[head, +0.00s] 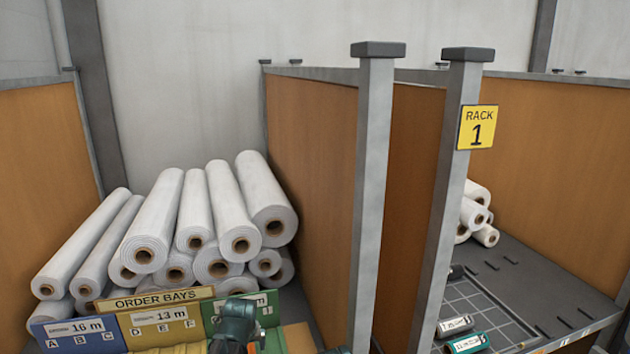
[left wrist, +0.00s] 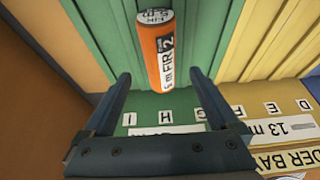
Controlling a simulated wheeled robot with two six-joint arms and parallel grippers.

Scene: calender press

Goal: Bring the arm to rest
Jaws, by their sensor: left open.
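In the left wrist view my left gripper (left wrist: 159,75) is open, its two dark fingers apart with nothing between them. An orange cylinder (left wrist: 164,60) with a white and black printed label lies in the green bay (left wrist: 222,40) just beyond the fingertips, apart from them. The bay's front edge carries the letters G, H and I, upside down in this view. In the head view a dark teal part at the bottom centre hides some of the green bay (head: 270,300); the gripper's fingers do not show there. My right gripper is in neither view.
The order bays sign (head: 160,297) stands above blue (head: 65,340) and yellow (head: 185,337) bays. White rolls (head: 195,205) are stacked behind. Posts and orange panels (head: 310,180) divide the racks. Rack 1 (head: 477,127) holds more rolls (head: 475,210) and small labelled items (head: 467,343) on a grey shelf.

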